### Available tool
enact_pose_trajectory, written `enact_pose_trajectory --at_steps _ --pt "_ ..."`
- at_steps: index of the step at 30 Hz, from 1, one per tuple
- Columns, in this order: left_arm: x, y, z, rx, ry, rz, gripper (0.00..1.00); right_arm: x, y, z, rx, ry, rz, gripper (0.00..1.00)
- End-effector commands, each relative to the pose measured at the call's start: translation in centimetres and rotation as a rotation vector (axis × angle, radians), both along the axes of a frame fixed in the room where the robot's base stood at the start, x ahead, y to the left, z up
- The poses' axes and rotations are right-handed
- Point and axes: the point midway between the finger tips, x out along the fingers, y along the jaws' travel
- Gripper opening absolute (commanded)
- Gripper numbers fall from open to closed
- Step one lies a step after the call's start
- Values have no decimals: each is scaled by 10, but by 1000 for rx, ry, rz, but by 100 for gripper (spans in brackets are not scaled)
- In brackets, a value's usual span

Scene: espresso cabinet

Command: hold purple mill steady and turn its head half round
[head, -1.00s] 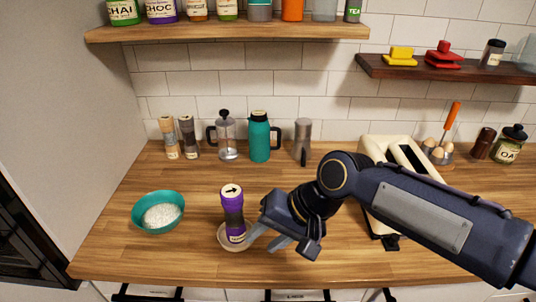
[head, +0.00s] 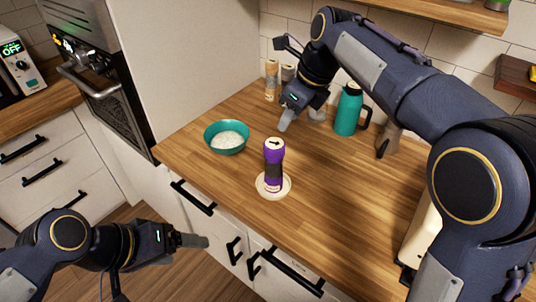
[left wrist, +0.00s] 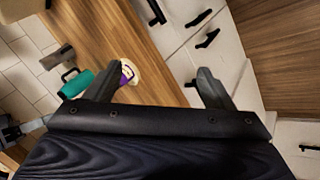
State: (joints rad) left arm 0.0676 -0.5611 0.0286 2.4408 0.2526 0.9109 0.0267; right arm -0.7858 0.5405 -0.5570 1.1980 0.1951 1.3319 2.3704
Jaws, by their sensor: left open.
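The purple mill (head: 274,165) stands upright on a pale round saucer (head: 287,188) near the counter's front edge. Its top cap carries a dark arrow pointing right. My left gripper (head: 205,241) is open and empty, left of and lower in the picture than the mill, in front of the drawers. In the left wrist view its two fingers are spread (left wrist: 166,88), with the mill (left wrist: 127,72) beyond the left finger, partly hidden. My right gripper (head: 287,120) is above the counter behind the mill, apart from it. Its finger gap is not clear.
A teal bowl of white grains (head: 227,138) stands left of the mill. A teal jug (head: 348,110) and two small mills (head: 271,80) stand at the back. The cream toaster (head: 420,232) is mostly behind my right arm. Counter right of the mill is clear.

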Motion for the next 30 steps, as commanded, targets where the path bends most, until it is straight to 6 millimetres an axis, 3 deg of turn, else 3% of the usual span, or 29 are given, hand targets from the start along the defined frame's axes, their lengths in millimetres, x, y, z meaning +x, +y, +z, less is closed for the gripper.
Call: enact_pose_trajectory --at_steps 8,15,24,30 --pt "55 -67 8 -461 357 128 76 0 -1 0 0 0 1 36" --pt "123 -107 6 -871 670 329 76 0 -1 0 1 -1 2 36" --pt "215 -123 -32 -1320 1008 661 76 0 -1 0 1 -1 2 36" --pt "246 -122 -57 -1473 1116 806 76 0 -1 0 1 -1 2 36"
